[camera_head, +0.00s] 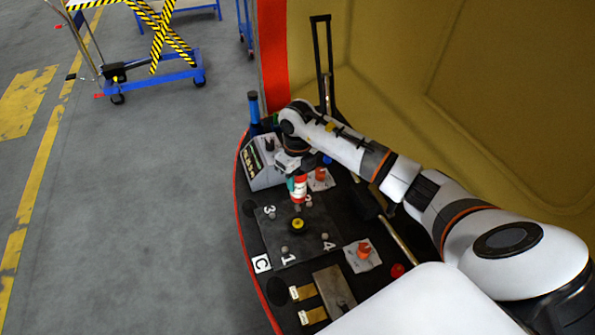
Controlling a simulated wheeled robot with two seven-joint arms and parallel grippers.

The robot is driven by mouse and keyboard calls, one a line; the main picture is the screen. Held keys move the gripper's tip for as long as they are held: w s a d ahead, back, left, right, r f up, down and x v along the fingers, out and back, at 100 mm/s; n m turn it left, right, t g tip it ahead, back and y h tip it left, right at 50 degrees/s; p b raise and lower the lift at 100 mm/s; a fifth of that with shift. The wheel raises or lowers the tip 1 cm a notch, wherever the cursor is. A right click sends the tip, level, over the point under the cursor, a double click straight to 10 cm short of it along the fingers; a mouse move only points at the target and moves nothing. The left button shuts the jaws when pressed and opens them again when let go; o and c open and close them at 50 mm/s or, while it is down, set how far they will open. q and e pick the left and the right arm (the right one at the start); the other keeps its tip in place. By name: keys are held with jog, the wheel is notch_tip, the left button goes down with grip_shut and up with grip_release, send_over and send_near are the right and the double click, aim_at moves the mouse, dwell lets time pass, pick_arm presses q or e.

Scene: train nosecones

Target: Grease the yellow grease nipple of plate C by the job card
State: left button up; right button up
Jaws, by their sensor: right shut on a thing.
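Plate C (272,238) is a dark plate with a white "C" label (262,264) beside it and the numbers 1, 3 and 4 showing. The yellow grease nipple (297,224) is a round yellow spot near the plate's middle. My right gripper (297,172) comes in from the right and is shut on a small red, white and teal grease tool (299,188). The tool hangs roughly upright, its lower end just above the yellow nipple in the picture. I cannot tell whether they touch. My left gripper is out of view. I cannot make out a job card.
A grey box with a panel (262,165) and a blue cylinder (254,108) stand behind the plate. Orange items lie on white sheets (359,262). A grey block (333,290) with yellow tags is in front. A blue trolley (160,80) stands on the open floor at left.

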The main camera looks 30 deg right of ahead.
aim_at(297, 193)
dwell(0.4)
jog(key=shift+f+b, duration=1)
jog(key=shift+f, duration=0.05)
jog(key=shift+w+f+b, duration=0.1)
jog(key=shift+f+b, duration=1.25)
jog(key=shift+f, duration=0.45)
jog(key=shift+f+b, duration=0.5)
jog(key=shift+f, duration=0.1)
jog(key=shift+r+p, duration=1.95)
jog(key=shift+r, duration=0.85)
